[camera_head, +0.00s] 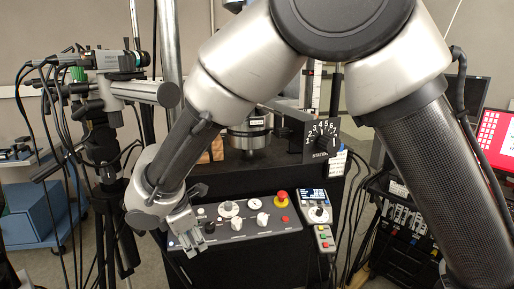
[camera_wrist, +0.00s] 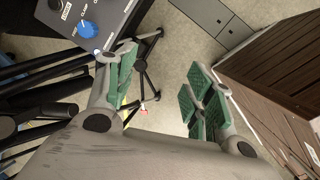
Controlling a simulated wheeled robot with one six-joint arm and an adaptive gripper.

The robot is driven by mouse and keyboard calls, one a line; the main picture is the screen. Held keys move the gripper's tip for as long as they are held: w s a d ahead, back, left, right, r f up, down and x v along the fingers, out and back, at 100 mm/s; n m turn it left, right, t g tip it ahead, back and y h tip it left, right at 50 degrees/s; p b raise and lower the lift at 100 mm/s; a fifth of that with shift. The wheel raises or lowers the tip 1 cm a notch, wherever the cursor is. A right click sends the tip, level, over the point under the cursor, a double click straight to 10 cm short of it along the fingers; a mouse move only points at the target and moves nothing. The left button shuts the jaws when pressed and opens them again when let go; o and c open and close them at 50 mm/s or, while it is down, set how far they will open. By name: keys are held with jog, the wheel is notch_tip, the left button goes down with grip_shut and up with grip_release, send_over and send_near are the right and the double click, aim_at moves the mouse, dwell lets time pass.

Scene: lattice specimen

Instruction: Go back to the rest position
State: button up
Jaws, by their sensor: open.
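My gripper (camera_head: 188,236) is at the left end of the control panel (camera_head: 250,229) in the head view, at the end of my bent arm. In the wrist view my gripper (camera_wrist: 162,95) has its two green-padded fingers spread wide apart. Nothing is between the fingers but the floor and a tripod foot farther below. The panel also shows at the upper left of the wrist view (camera_wrist: 107,18), with a blue knob (camera_wrist: 88,29). In the head view the panel carries several knobs and a red emergency button (camera_head: 281,197). My arm hides part of the machine behind it.
A camera on a tripod (camera_head: 117,62) with hanging cables stands at the left. A blue cabinet (camera_head: 30,214) is behind it. A handheld controller (camera_head: 317,212) is at the panel's right. A brown slatted box (camera_wrist: 275,65) is at the right of the wrist view.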

jog(key=s+d+r+m+g, duration=0.1)
jog(key=d+r+m, duration=0.35)
jog(key=d, duration=0.65)
jog(key=s+d+r+m+g, duration=0.1)
jog(key=d+r+m, duration=0.35)
jog(key=d, duration=0.75)
jog(key=s+d+r+m+g, duration=0.1)
jog(key=d+r+m+g, duration=0.1)
jog(key=d+m, duration=0.65)
jog(key=s+d+r+m+t, duration=0.1)
jog(key=s+d+r+m, duration=0.1)
jog(key=d, duration=0.5)
jog(key=s+d+r+m+t, duration=0.2)
jog(key=s+d+r, duration=0.1)
jog(key=d, duration=0.4)
jog(key=s+d+r+m+t, duration=0.1)
jog(key=s+d+r+m, duration=0.1)
jog(key=d, duration=0.5)
jog(key=shift+s+d+r+m+y, duration=0.15)
jog(key=shift+s+d+m+y, duration=0.2)
jog(key=shift+s+m, duration=0.3)
